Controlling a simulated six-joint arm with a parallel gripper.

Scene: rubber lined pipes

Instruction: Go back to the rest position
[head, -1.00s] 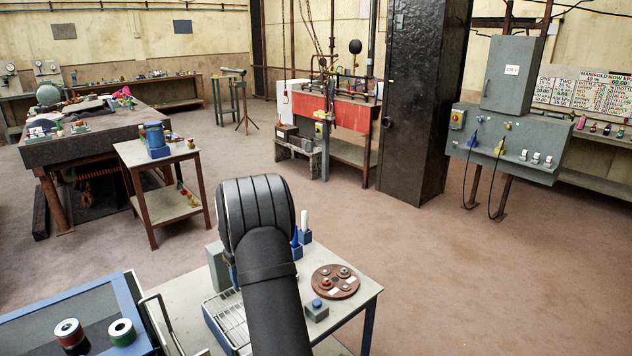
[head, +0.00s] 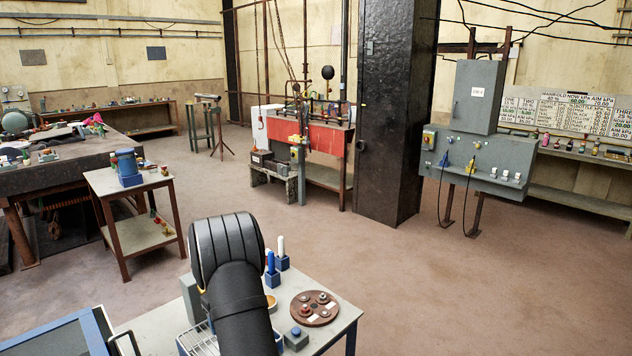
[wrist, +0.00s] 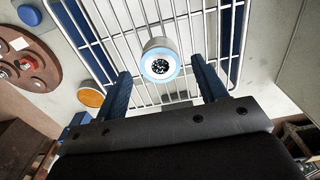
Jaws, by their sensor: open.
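My gripper (wrist: 161,68) is open in the wrist view, with its two dark blue fingers apart. A short pale cylinder (wrist: 160,48) with a light blue ring and a speckled dark centre shows between and beyond the fingertips. It is on or over a white wire rack (wrist: 112,50); the fingers do not appear to touch it. In the head view my dark arm hides the gripper and most of the wire rack (head: 199,342).
The pale-topped work table (head: 338,312) carries a round brown board (head: 314,318), blue holders with upright sticks (head: 281,262) and a grey block with a blue button (head: 296,339). A blue-edged tray (head: 50,335) is at lower left. Floor (head: 470,290) to the right is clear.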

